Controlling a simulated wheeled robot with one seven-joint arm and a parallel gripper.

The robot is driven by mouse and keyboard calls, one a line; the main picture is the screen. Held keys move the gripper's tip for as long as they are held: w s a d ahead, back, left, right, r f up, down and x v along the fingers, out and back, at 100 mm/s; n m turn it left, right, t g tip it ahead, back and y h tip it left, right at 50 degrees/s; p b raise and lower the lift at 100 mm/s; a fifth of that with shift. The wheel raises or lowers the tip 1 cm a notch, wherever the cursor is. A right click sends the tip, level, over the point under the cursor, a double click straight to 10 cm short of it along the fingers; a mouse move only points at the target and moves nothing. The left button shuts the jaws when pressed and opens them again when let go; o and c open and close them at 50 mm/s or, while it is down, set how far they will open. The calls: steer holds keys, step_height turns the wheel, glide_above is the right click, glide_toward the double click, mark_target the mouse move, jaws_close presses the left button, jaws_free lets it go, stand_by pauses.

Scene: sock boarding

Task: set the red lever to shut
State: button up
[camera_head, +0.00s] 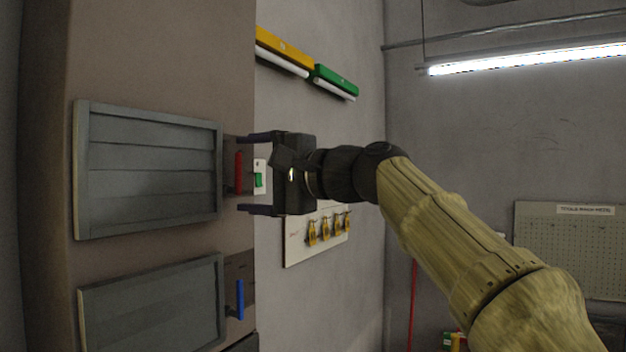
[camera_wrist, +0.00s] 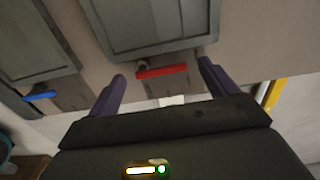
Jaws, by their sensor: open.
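The red lever (camera_head: 239,172) stands upright on a plate at the right edge of the upper grey louvred panel (camera_head: 150,170). In the wrist view the red lever (camera_wrist: 162,71) lies across the picture, between the two fingers and beyond their tips. My gripper (camera_head: 243,174) is open, one finger above the lever and one below it in the head view. I cannot tell whether a finger touches the lever.
A blue lever (camera_head: 240,299) sits below, beside a lower grey louvred panel (camera_head: 150,312). A white switch plate with a green part (camera_head: 259,180) is on the wall behind my gripper. Yellow tags (camera_head: 326,228) hang on a board. The space right of my arm looks clear.

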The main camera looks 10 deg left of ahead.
steer(key=b+v, duration=0.5)
steer(key=v, duration=1)
steer(key=shift+s+d, duration=0.15)
steer(key=shift+d, duration=0.1)
steer(key=shift+f, duration=0.1)
steer(key=w+d+f+m+t+h, duration=0.1)
steer(key=w+f+m+h, duration=0.1)
steer(key=w+f, duration=0.4)
steer(key=w+d+f+m+t+h, duration=0.1)
steer(key=w+d+f+h, duration=0.15)
steer(key=f, duration=0.55)
steer(key=w+d+f+g+h, duration=0.1)
steer(key=w+d+f+h, duration=0.15)
steer(key=f, duration=0.75)
steer(key=w+d+f+h, duration=0.1)
steer(key=d+f+h, duration=0.15)
steer(key=f, duration=0.65)
steer(key=s+d+f+n+g+h, duration=0.1)
steer(key=s+d+f+n+h, duration=0.1)
steer(key=s+f, duration=0.4)
steer(key=s+d+f+n+g+h, duration=0.2)
steer(key=s+f, duration=0.5)
steer(key=f, duration=0.8)
steer(key=s+d+f+n+g+h, duration=0.2)
steer(key=s+d+f, duration=0.3)
steer(key=f, duration=0.6)
steer(key=shift+s+d+n+h, duration=0.15)
steer(key=shift+s+n+h, duration=0.5)
steer(key=shift+s, duration=0.5)
